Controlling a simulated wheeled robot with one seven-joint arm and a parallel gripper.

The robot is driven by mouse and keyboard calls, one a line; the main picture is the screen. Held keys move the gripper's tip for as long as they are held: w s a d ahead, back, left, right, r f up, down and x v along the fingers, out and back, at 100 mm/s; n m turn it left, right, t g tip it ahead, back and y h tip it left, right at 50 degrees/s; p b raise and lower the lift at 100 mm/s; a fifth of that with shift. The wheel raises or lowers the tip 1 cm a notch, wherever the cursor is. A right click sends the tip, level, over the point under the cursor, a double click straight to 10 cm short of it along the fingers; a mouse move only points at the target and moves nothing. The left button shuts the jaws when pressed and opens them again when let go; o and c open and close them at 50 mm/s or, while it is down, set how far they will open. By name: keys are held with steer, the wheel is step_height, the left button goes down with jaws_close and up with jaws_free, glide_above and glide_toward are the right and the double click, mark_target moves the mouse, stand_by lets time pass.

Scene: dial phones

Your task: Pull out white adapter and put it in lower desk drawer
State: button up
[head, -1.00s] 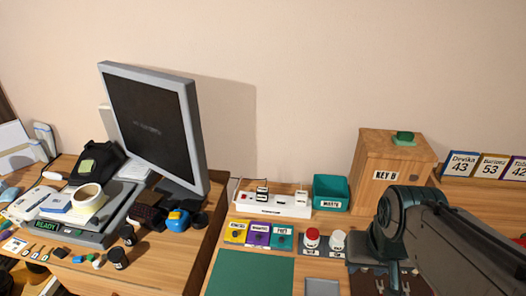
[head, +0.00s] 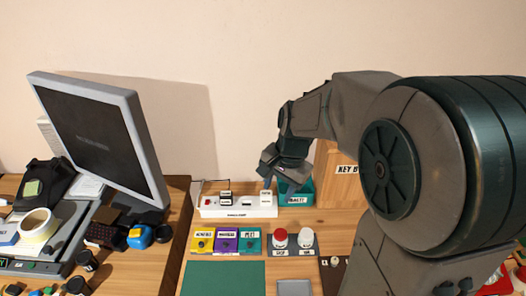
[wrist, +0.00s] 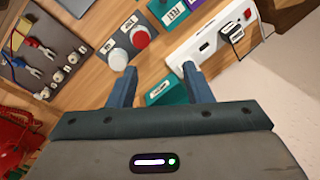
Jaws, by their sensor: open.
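A white power strip (head: 238,210) lies at the back of the desk. A white adapter (head: 266,191) stands in its right part, and a dark-and-white plug (head: 225,197) stands further left. My gripper (head: 268,181) reaches down over the right end of the strip, close to the white adapter; I cannot tell whether they touch. In the wrist view my gripper (wrist: 156,70) is open with nothing clearly between its fingers. The strip (wrist: 190,48) lies beyond the right finger, and a plugged-in piece (wrist: 232,31) with a dark cord shows there. I see no lower desk drawer.
A wooden box labelled KEY B (head: 347,171) is mostly hidden by my arm. A monitor (head: 100,135) stands left.

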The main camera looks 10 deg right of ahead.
steer(key=w+d+f+m+p, duration=0.1)
steer(key=w+f+m+p, duration=0.15)
steer(key=w+m, duration=0.4)
steer(key=m+g, duration=0.1)
steer(key=m, duration=0.3)
glide_toward(267, 193)
steer(key=f, duration=0.1)
steer(key=shift+y, duration=0.3)
steer(key=f+b, duration=0.1)
steer(key=f, duration=0.1)
steer(key=a+f+b, duration=0.1)
steer(key=f+b, duration=0.1)
steer(key=f, duration=0.1)
steer(key=f+b, duration=0.2)
steer(key=f, duration=0.1)
steer(key=shift+w+a+f, duration=0.2)
steer(key=shift+f, duration=0.05)
steer(key=c, duration=0.6)
steer(key=shift+r, duration=0.2)
steer(key=shift+r+p, duration=0.95)
